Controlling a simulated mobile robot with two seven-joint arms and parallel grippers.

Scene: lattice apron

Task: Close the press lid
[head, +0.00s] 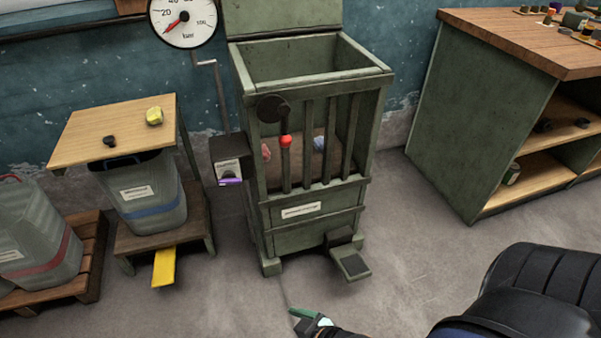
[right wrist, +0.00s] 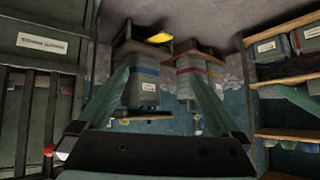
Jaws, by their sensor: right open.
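The green press (head: 318,240) stands in the middle of the head view, with an open box top. Its lid (head: 283,16) stands raised at the back, its upper part cut off by the frame. Through the front bars I see a reddish thing and a blue thing inside. A lever with a red knob (head: 286,141) is on the front. My right gripper (head: 297,317) is low in front of the press, apart from it. In the right wrist view my right gripper (right wrist: 157,85) is open and empty, and the press (right wrist: 40,110) shows upside down. My left gripper is out of view.
A foot pedal (head: 352,264) sticks out of the press's base. Left are a small table (head: 85,133), a grey bin (head: 150,205) and a yellow pedal (head: 164,267). A workbench (head: 450,120) stands right. A gauge (head: 183,18) hangs on the wall. Bare floor lies in front.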

